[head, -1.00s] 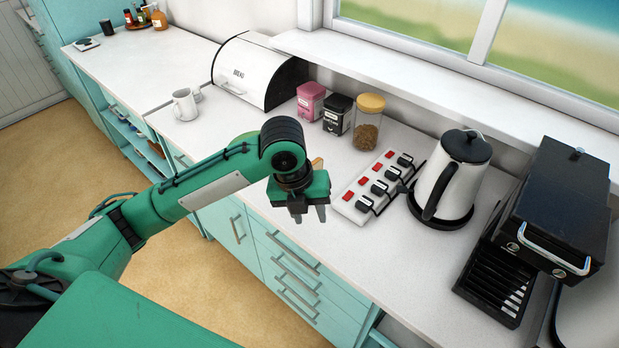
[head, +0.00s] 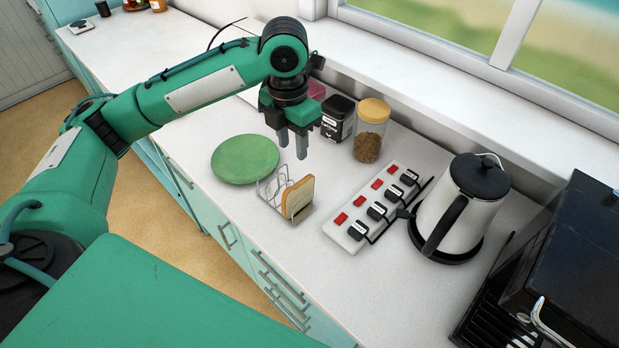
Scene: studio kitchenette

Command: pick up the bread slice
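A bread slice (head: 299,197) stands upright in the right end of a wire toast rack (head: 268,195) on the white counter. My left gripper (head: 292,150) is above and behind the rack, pointing down, with a gap between its two grey fingers. It is empty and apart from the bread. My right gripper is not in view.
A green plate (head: 245,159) lies left of the rack. A power strip (head: 374,208) with several plugs lies to the right, beside a kettle (head: 459,207). A black tin (head: 338,120) and a glass jar (head: 371,135) stand behind. The counter front is clear.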

